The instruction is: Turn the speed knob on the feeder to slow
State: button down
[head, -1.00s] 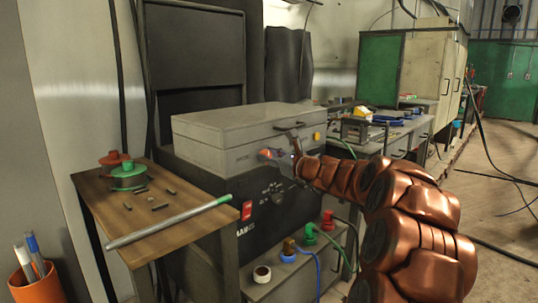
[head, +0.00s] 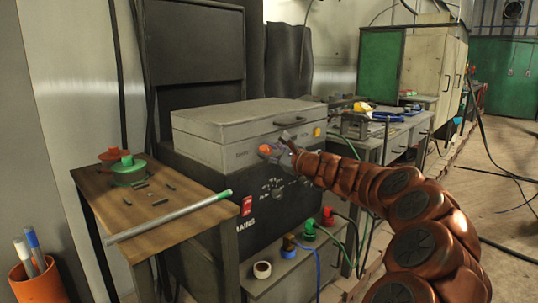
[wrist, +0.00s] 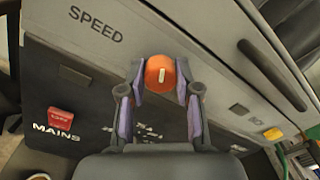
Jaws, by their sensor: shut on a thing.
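The feeder is a grey box (head: 235,117) with a lid, on a black cabinet with a red MAINS switch. Its orange speed knob (head: 265,149) is on the grey front. In the wrist view the knob (wrist: 153,64) has a short white mark, nearly upright in the picture, and the word SPEED is printed to its left. My gripper (wrist: 160,78) has one finger on each side of the knob and is shut on it. In the head view my gripper (head: 277,152) reaches the knob from the right. I cannot read any slow label or tell which setting the mark points to.
A wooden side table (head: 150,210) at left holds a green-tipped rod (head: 170,217) and a red-and-green item (head: 127,170). Coloured connectors and cables (head: 300,245) sit on a low shelf below the feeder. A yellow button (wrist: 273,133) and the lid handle (wrist: 272,73) are near my gripper.

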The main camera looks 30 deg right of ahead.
jog(key=n+b, duration=0.2)
jog(key=n, duration=0.1)
jog(key=shift+f, duration=0.2)
jog(key=n+b, duration=0.3)
jog(key=n, duration=0.1)
jog(key=shift+a+n, duration=0.1)
jog(key=shift+n, duration=0.2)
jog(key=shift+r+n+b, duration=0.1)
jog(key=shift+n+b, duration=2.1)
jog(key=shift+n, duration=0.3)
jog(key=c, duration=0.8)
grip_release()
jog(key=shift+s, duration=0.1)
